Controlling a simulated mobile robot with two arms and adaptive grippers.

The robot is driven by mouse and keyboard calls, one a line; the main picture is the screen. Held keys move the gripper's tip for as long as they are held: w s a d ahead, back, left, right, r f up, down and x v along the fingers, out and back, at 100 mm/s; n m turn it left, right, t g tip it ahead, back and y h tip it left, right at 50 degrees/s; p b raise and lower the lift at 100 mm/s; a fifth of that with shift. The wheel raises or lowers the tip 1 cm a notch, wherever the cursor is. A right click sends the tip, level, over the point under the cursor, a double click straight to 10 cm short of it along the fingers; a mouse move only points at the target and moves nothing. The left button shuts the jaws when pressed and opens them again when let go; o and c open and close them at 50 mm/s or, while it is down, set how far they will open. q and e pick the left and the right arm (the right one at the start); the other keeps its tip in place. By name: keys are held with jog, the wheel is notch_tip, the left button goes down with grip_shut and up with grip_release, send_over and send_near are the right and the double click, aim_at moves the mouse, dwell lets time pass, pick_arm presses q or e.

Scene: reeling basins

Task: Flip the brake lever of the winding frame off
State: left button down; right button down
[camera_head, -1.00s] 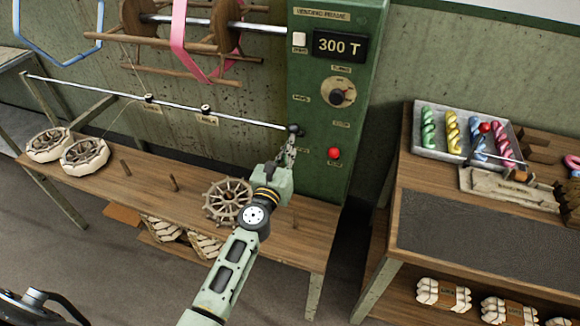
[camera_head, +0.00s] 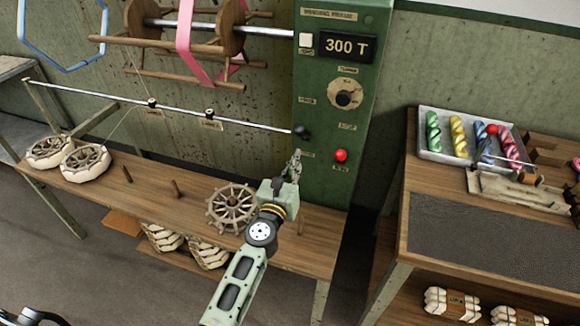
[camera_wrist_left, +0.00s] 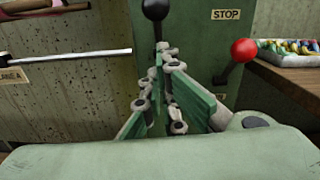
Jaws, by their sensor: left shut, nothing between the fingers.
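The green winding frame cabinet (camera_head: 322,185) shows a black-knobbed lever (camera_head: 301,132) on its left side and a red-knobbed lever (camera_head: 341,155) lower right. I cannot read which label marks the brake. My left gripper (camera_head: 296,162) is shut and empty, just below the black knob in the head view. In the left wrist view the shut fingertips (camera_wrist_left: 167,58) point at the foot of the black-knobbed lever (camera_wrist_left: 155,10), which stands upright there; I cannot tell if they touch. The red knob (camera_wrist_left: 244,50) is to their right, below a STOP label (camera_wrist_left: 226,14). My right gripper is not in view.
A metal rod (camera_head: 200,113) runs left from the black knob, above a wooden bench (camera_head: 150,205). A spoked wheel (camera_head: 231,207) lies beside my left wrist. A second table (camera_head: 415,210) with a tray of coloured skeins (camera_head: 432,152) stands right.

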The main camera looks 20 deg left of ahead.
pick_arm(q)
jog(key=s+r+p, duration=0.1)
jog(key=s+p, duration=0.1)
jog(key=s, duration=0.8)
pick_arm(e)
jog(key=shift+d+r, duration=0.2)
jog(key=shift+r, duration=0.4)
pick_arm(q)
jog(key=shift+a+r, duration=0.1)
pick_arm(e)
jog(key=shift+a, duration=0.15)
